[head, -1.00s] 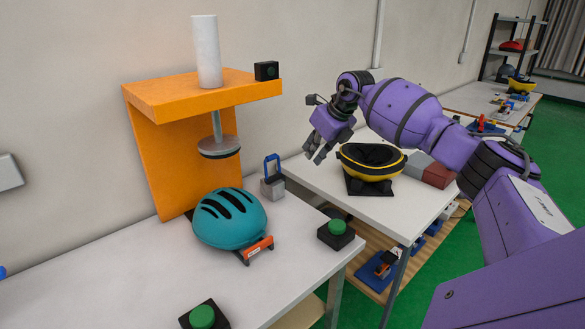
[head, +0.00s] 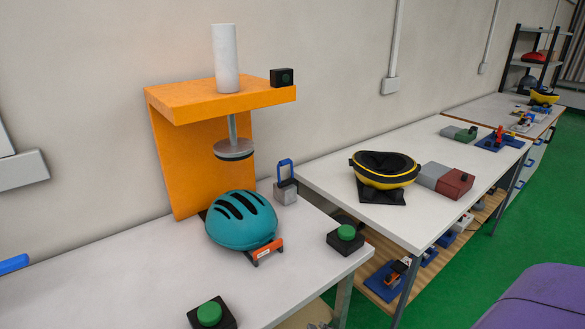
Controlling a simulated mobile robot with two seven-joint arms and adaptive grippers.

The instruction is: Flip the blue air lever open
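The blue air lever (head: 285,170) is a blue loop standing roughly upright on a small grey block (head: 286,192). It is at the back right of the near white table, just right of the orange press frame (head: 172,160). Nothing touches it. Neither gripper can be made out in the head view now.
A teal helmet (head: 240,220) sits under the press plate (head: 233,150). Green buttons on black boxes stand at the table's front (head: 209,314) and right corner (head: 346,233). A yellow-black helmet (head: 384,168) rests on the second table (head: 330,175). The space around the lever looks clear.

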